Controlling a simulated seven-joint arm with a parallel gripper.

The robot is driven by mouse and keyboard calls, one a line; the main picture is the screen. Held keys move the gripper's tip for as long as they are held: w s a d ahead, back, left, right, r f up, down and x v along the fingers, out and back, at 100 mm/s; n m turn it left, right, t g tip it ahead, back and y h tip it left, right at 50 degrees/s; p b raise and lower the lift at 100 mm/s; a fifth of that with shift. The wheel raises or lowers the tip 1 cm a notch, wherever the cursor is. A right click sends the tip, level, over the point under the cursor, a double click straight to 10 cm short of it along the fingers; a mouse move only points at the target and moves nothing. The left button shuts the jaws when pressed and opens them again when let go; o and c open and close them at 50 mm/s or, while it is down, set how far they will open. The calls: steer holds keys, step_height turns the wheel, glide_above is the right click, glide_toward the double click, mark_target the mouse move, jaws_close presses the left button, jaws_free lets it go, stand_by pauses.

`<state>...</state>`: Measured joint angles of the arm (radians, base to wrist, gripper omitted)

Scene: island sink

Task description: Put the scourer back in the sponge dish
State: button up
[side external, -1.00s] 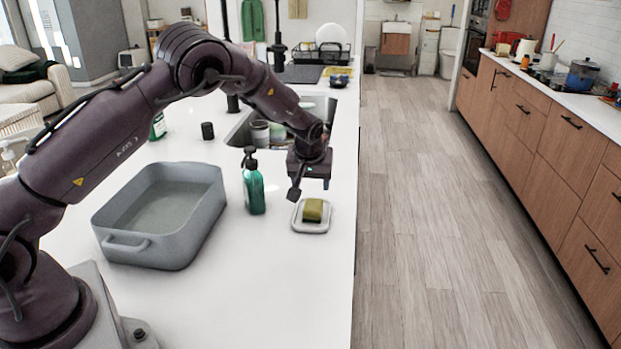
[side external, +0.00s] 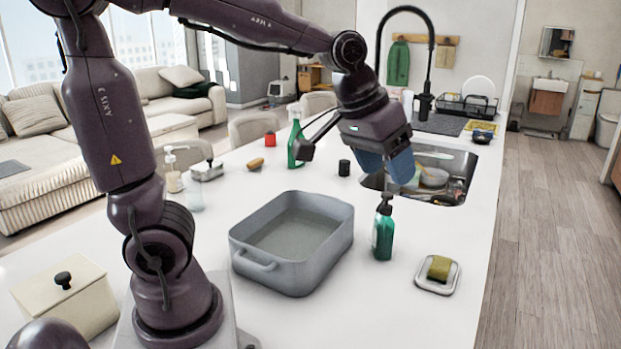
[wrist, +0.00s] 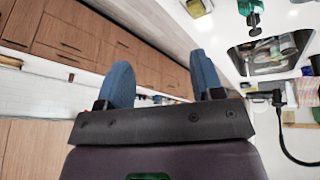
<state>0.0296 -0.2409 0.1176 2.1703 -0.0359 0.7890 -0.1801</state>
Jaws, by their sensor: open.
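The scourer (side external: 438,267), a small olive-green and yellow block, sits on the pale, shallow sponge dish (side external: 424,285) near the counter's right edge in the side view. At the top edge of the wrist view, the scourer (wrist: 195,7) shows only in part. My gripper (side external: 386,166) is open, with its blue fingers apart and nothing between them. It is raised above the counter by the sink's near-left corner, well apart from the scourer and dish. Both fingers of my gripper (wrist: 162,68) also show in the wrist view.
A green pump bottle (side external: 383,228) stands left of the dish. A large grey basin (side external: 250,245) is farther left. The sink (side external: 450,190) holds dishes, and a tall black faucet (side external: 432,60) rises behind it. Counter around the dish is clear.

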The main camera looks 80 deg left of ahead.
steer(key=s+d+m, duration=0.2)
steer(key=s+m, duration=0.1)
steer(key=s, duration=0.9)
steer(key=shift+d+t, duration=0.2)
steer(key=shift+t, duration=0.2)
